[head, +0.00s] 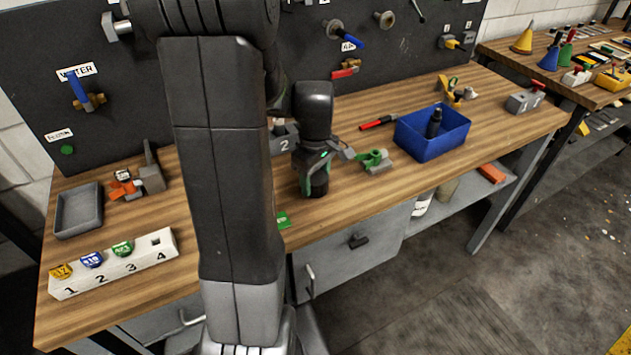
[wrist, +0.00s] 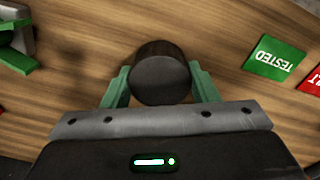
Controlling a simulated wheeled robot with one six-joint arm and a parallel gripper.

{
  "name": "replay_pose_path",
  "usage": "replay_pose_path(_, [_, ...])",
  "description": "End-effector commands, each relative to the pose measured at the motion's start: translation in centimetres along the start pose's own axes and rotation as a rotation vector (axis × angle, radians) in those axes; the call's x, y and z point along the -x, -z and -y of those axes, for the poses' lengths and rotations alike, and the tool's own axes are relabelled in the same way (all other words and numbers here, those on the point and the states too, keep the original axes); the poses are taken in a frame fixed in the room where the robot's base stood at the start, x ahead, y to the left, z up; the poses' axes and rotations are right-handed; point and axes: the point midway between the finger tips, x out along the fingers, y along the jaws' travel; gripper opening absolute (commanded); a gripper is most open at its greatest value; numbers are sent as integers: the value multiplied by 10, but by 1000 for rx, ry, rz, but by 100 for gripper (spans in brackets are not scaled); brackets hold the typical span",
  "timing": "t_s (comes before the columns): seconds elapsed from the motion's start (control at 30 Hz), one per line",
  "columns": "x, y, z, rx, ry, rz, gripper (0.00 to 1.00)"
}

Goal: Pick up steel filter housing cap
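A dark cylindrical piece, which I take to be the steel filter housing cap, stands between my fingers in the wrist view (wrist: 160,78). It also shows low under my gripper in the head view (head: 319,184). My gripper (wrist: 160,85) has green fingers, one on each side of the piece. Both fingertips appear to touch its sides with no visible gap. In the head view my gripper (head: 316,165) points down at the bench. Whether the piece rests on the wood or is slightly lifted is hard to tell.
A green TESTED card (wrist: 275,58) lies to the right on the wooden bench. A blue bin (head: 432,133) with a dark item stands right of my gripper, and a green fixture (head: 374,160) is nearer. A numbered white block (head: 113,265) and grey tray (head: 78,211) are at left.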

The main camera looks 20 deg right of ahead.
Motion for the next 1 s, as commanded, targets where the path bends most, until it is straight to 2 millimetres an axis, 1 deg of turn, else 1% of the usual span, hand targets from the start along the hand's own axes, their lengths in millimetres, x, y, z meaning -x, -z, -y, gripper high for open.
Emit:
replay_pose_path(0.03, [0,0,0,0,0,0,40])
replay_pose_path(0.07, [0,0,0,0,0,0,34])
replay_pose_path(0.1, [0,0,0,0,0,0,32])
replay_pose_path(0.33, [1,0,0,0,0,0,32])
replay_pose_path(0.43, [9,0,0,0,-2,-2,32])
replay_pose_path(0.57, [32,1,-1,0,-5,-4,32])
replay_pose_path(0.7, [61,0,-1,0,-4,-3,32])
replay_pose_path(0.87, [88,1,-1,1,-3,-2,32])
replay_pose_path(0.93, [98,4,0,10,-2,-1,32])
replay_pose_path(1.0, [108,10,0,32,-1,-1,32])
